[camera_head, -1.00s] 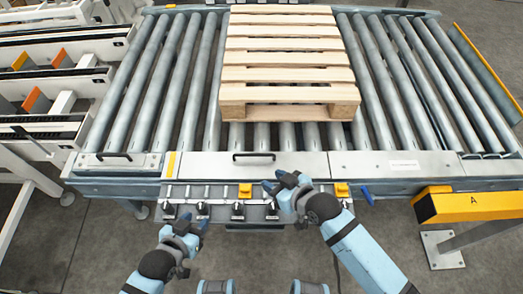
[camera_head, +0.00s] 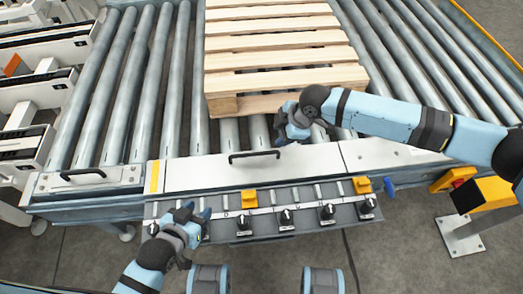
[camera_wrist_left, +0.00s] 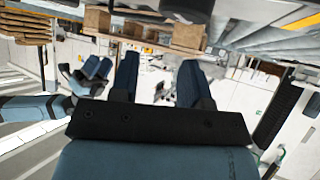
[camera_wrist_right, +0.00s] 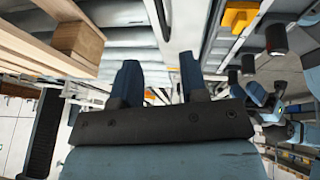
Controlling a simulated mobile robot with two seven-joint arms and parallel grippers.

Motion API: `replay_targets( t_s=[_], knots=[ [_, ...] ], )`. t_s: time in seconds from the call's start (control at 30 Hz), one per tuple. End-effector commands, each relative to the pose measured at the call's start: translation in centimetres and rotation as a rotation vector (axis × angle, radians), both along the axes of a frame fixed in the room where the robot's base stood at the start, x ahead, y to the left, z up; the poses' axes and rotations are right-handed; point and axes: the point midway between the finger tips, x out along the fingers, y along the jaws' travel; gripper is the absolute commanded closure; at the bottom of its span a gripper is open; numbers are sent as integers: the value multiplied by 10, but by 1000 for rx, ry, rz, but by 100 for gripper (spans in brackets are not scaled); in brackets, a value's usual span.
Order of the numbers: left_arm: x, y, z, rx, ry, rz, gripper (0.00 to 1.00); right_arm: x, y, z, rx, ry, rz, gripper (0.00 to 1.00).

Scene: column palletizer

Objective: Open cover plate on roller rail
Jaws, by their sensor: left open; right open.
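The cover plate (camera_head: 210,174) is a pale metal panel along the front edge of the roller rail (camera_head: 125,100). It lies flat and looks closed. Its black bar handle (camera_head: 254,154) stands on it near the back edge. My right gripper (camera_head: 282,124) is open, just behind and to the right of the handle, by the rollers and the pallet's front edge. It looks apart from the handle. Its spread fingers show in the right wrist view (camera_wrist_right: 160,82). My left gripper (camera_head: 192,212) is open and empty, low over the control panel's left part; its fingers show in the left wrist view (camera_wrist_left: 156,82).
A wooden pallet (camera_head: 285,57) rests on the rollers behind the plate. A control panel (camera_head: 265,222) with black knobs and yellow parts runs along the front. Another handled plate (camera_head: 85,178) lies at the left. A yellow and black post (camera_head: 488,195) stands at the right.

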Motion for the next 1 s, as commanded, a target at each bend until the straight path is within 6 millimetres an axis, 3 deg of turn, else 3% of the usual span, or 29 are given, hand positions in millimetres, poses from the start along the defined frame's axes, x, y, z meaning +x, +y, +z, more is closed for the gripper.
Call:
replay_targets(
  t_s=[0.17, 0.7, 1.0],
  knots=[
    [-1, -2, 0, -4, -2, 0, 57, 2, 6, -15, -4, 1, 2, 60],
    [0, -2, -11, 5, -18, -8, 57, 13, 49, -109, -2, 1, 0, 60],
    [1, -3, -7, -2, -25, -9, 57, 15, 56, -124, -2, -2, 0, 60]
  ],
)
